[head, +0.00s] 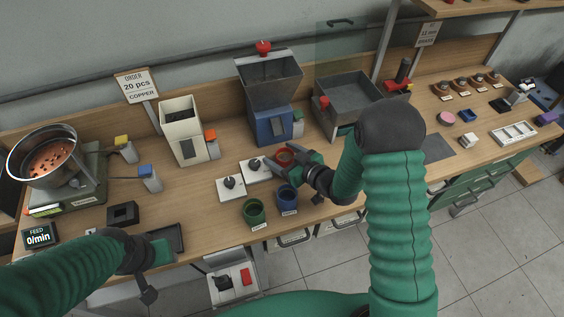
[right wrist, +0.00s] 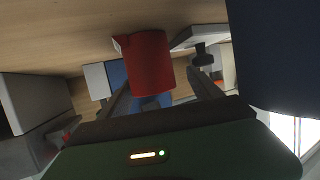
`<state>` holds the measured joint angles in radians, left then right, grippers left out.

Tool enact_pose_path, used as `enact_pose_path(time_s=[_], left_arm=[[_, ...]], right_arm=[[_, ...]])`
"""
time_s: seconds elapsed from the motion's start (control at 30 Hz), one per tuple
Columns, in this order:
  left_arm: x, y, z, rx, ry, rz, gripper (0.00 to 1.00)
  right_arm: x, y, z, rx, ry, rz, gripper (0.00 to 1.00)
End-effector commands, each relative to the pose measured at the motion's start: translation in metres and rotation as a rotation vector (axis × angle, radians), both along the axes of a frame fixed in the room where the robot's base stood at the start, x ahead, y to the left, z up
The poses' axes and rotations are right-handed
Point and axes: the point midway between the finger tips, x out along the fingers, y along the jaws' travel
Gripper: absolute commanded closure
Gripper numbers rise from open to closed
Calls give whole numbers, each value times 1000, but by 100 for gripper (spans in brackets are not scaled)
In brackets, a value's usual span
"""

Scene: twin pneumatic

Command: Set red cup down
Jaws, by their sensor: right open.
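The red cup (head: 284,156) is on the wooden bench in front of the blue hopper machine, right of the white switch plates. In the right wrist view the red cup (right wrist: 149,64) stands against the bench top, which appears inverted. My right gripper (head: 290,162) is open, with one finger on each side of the cup; I cannot tell whether they touch it. These fingers also show in the right wrist view (right wrist: 158,86). My left gripper (head: 158,258) is low at the left, near the bench's front edge; its jaws are not clear.
A green cup (head: 254,211) and a blue cup (head: 287,197) stand near the front edge. Two white knob plates (head: 231,188) lie left of the red cup. The blue hopper machine (head: 271,125) and a grey bin (head: 347,100) stand behind. Bare bench lies left of the plates.

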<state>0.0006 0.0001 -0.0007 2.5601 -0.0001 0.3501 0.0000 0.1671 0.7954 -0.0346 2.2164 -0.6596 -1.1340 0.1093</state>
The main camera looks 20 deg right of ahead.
Motion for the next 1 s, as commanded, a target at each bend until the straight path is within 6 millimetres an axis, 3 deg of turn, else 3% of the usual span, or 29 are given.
enact_pose_path(time_s=[0.13,0.37,0.9,1.0], left_arm=[[0,0,2,0,0,-2,64],[0,0,2,0,0,-2,64],[0,0,2,0,0,-1,64],[0,0,2,0,0,-1,64]], right_arm=[[19,9,-8,-2,0,-1,26],[21,15,-9,-6,0,-1,26],[21,11,-10,-4,2,-2,95],[21,12,-10,-5,3,-3,100]])
